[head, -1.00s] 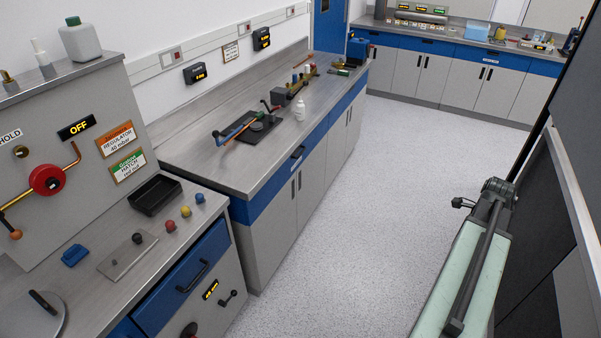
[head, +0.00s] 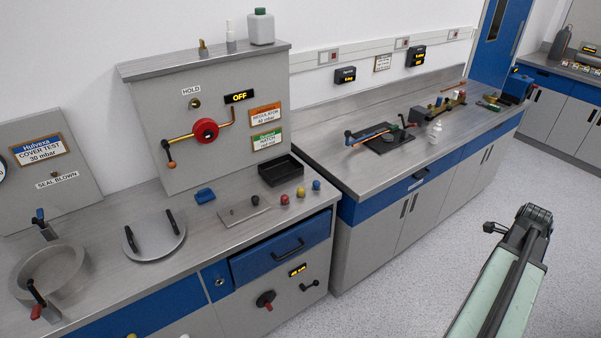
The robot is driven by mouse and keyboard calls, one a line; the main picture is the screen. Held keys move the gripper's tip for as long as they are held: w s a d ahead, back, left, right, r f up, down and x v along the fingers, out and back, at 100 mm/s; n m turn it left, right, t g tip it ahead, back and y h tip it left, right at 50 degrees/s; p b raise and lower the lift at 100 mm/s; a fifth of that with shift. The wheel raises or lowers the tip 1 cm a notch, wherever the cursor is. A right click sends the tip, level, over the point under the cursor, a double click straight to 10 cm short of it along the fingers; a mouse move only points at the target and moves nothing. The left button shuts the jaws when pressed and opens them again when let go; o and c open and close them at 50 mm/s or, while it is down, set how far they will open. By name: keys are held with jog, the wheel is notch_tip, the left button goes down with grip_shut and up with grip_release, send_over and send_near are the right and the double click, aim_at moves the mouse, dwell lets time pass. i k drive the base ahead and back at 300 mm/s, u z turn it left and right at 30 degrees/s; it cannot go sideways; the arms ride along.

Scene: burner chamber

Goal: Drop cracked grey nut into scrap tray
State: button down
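A small dark grey knob-like piece (head: 255,200) sits on a thin metal plate (head: 236,214) on the left bench; it may be the grey nut, but no crack can be made out. A black open tray (head: 268,180) stands behind it and a little to the right, against the panel's foot. It looks empty, and no scrap label is readable. My arm (head: 505,285) rises at the lower right over the floor, well away from the bench. No gripper fingers can be made out.
A blue block (head: 204,196) and a round two-handled lid (head: 154,246) lie left. A blue drawer (head: 280,248) is below. Floor between benches is clear.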

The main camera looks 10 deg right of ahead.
aim_at(285, 172)
jog(key=z, duration=0.05)
jog(key=i, duration=1)
jog(key=u, duration=0.05)
